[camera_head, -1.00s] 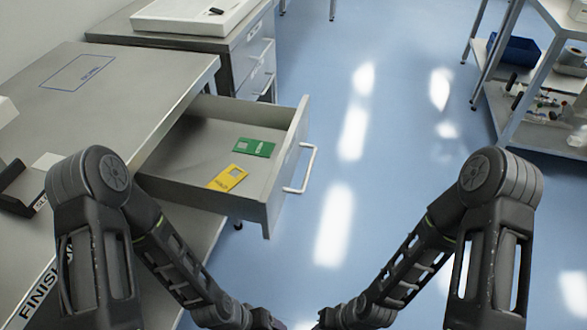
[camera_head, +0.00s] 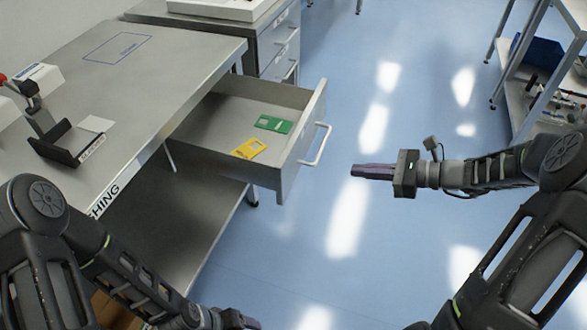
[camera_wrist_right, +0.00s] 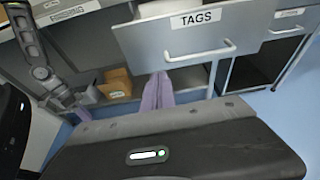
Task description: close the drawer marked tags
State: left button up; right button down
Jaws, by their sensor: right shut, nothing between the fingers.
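The tags drawer (camera_head: 215,160) is pulled open from the grey bench in the head view. It has a bar handle (camera_head: 318,146), and a green card (camera_head: 274,124) and a yellow card (camera_head: 249,148) lie inside. In the right wrist view its front (camera_wrist_right: 230,28) shows the TAGS label, with the handle (camera_wrist_right: 200,52) below it. My right gripper (camera_head: 353,170) is shut and empty, to the right of the drawer front with a gap to the handle. My left gripper (camera_head: 246,321) is only partly in view at the bottom edge of the head view.
The bench top (camera_head: 130,75) holds a black stand (camera_head: 65,143) at left. A second drawer unit (camera_head: 278,45) stands behind the open drawer. A shelf rack (camera_head: 540,95) with a blue bin (camera_head: 535,58) stands at right. The blue floor between is clear.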

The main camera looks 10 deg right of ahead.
jog(key=shift+s+a+r, duration=0.1)
jog(key=shift+a+r, duration=0.05)
send_near(295, 165)
jog(key=x, duration=0.5)
jog(key=shift+s+a, duration=0.1)
jog(key=shift+s, duration=0.05)
jog(key=shift+w+a, duration=0.4)
jog(key=shift+a, duration=0.2)
